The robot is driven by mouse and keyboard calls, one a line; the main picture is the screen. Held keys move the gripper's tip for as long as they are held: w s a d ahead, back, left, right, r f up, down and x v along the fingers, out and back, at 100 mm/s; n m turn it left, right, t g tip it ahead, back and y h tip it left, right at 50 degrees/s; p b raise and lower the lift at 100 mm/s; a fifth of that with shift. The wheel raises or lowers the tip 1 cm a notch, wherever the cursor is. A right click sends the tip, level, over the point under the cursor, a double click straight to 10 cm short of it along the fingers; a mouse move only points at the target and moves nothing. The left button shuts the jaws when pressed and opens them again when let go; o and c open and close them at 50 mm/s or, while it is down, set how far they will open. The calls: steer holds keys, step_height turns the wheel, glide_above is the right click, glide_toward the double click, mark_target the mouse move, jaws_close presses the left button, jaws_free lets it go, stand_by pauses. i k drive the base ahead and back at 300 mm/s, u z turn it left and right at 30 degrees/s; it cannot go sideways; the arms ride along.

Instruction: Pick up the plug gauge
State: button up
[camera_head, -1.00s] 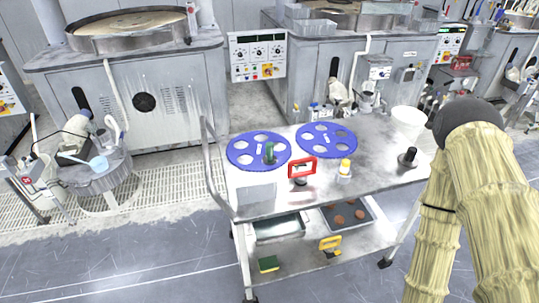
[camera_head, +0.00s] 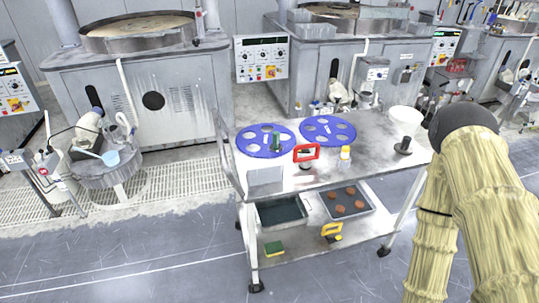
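I cannot tell for sure which item is the plug gauge. A dark upright piece with a wider base (camera_head: 403,146) stands alone near the right end of the steel cart top (camera_head: 375,155). A green upright piece (camera_head: 276,141) stands on the left blue disc (camera_head: 252,141). A red-handled tool (camera_head: 306,153) and a small bottle with a yellow top (camera_head: 346,153) stand near the middle. My arm, in a yellowish sleeve, fills the right side. My gripper does not show.
A second blue disc (camera_head: 327,131) and a white tub (camera_head: 406,115) are on the cart top, with a grey box (camera_head: 265,180) at its front left. The lower shelf holds trays and a yellow-handled tool (camera_head: 332,231). Polishing machines (camera_head: 150,100) stand behind. Floor in front is clear.

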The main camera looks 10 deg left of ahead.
mark_target(275, 147)
steer(key=z, duration=0.45)
steer(key=i, duration=0.5)
steer(key=u, duration=1.2)
